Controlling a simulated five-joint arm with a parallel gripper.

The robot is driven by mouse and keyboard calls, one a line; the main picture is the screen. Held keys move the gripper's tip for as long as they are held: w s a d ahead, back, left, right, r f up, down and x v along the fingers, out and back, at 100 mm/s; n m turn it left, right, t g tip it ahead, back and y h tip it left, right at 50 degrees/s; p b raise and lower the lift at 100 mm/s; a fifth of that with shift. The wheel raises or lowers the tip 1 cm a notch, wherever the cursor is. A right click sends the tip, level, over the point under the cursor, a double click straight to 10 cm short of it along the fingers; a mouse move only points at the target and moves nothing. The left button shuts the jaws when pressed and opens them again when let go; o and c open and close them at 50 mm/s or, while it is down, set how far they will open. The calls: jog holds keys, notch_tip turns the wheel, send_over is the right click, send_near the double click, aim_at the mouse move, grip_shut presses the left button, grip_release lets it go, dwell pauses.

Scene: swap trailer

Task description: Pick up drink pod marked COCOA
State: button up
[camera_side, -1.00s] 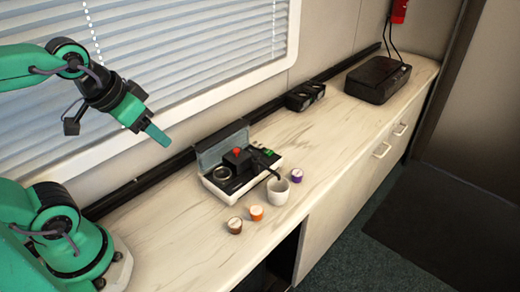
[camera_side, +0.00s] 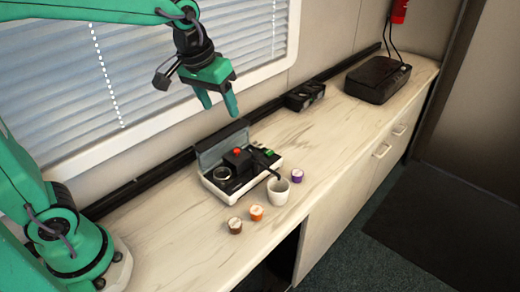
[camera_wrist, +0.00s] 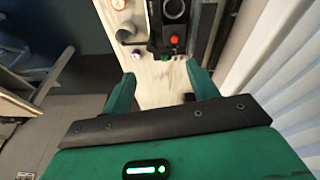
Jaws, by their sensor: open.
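Three small drink pods stand upright on the light counter: a brown one (camera_side: 235,226), an orange one (camera_side: 257,213) and a purple one (camera_side: 297,175). Their lid markings are too small to read, so I cannot tell which says COCOA. My gripper (camera_side: 218,106) is open and empty, high above the counter, up and left of the pods in the side view. In the wrist view my two fingers (camera_wrist: 161,87) are apart with bare counter beyond them. The purple pod (camera_wrist: 136,54) shows there, small, near the counter's left edge.
A drink machine (camera_side: 222,147) with its lid raised stands behind the pods. A white cup (camera_side: 278,192) stands between the orange and purple pods. A black double-socket box (camera_side: 304,96) and a black printer-like box (camera_side: 377,80) are farther back. The counter front (camera_side: 200,262) has free room.

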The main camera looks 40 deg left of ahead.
jog(key=w+d+f+n+g, duration=0.1)
jog(key=w+d+f, duration=0.2)
jog(key=w, duration=0.2)
jog(key=w+d+f+g, duration=0.1)
jog(key=w+d+f, duration=0.1)
jog(key=w+f, duration=0.3)
jog(key=n+g, duration=0.1)
jog(key=n, duration=0.1)
send_near(297, 173)
jog(key=shift+d, duration=0.1)
jog(key=shift+w+d+f, duration=0.15)
jog(key=shift+d+f, duration=0.05)
jog(key=shift+f, duration=1.6)
jog(key=shift+f, duration=0.1)
jog(key=shift+a+f, duration=0.1)
jog(key=shift+f, duration=2.4)
jog(key=c, duration=1.1)
